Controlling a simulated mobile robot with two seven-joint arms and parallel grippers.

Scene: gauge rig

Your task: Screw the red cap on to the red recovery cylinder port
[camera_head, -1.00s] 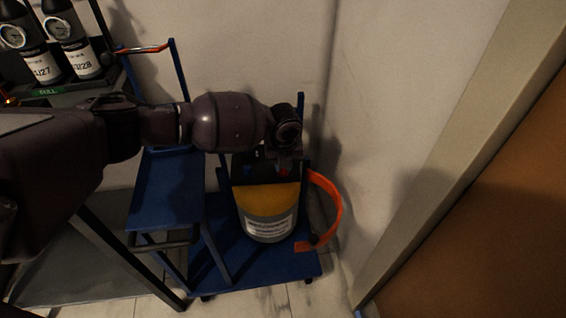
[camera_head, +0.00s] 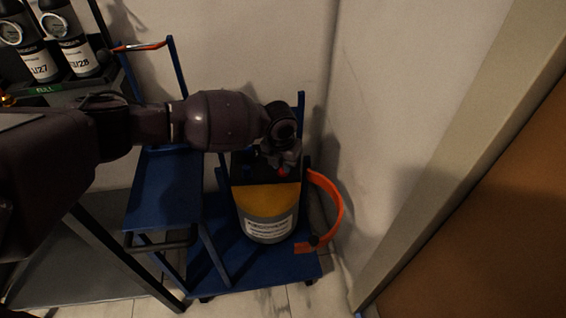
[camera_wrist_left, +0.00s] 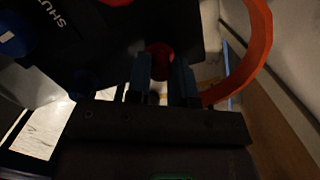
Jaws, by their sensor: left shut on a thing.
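The recovery cylinder (camera_head: 270,222), grey with a yellow upper part and a white label, stands on the blue cart at centre. A dark block with "SHUT" lettering (camera_wrist_left: 110,45) sits at its top. My left gripper (camera_head: 281,163) is above the cylinder top. In the left wrist view its two blue-grey fingers are shut on a small red round piece, the red cap (camera_wrist_left: 160,57). A bit of red (camera_head: 283,172) shows below the gripper in the head view. The red port is hidden or cannot be told apart; whether cap and port touch is unclear. My right gripper is not in view.
A blue cart (camera_head: 165,190) is on the left. Dark bottles with gauges (camera_head: 75,45) stand at upper left. Walls are close behind and right.

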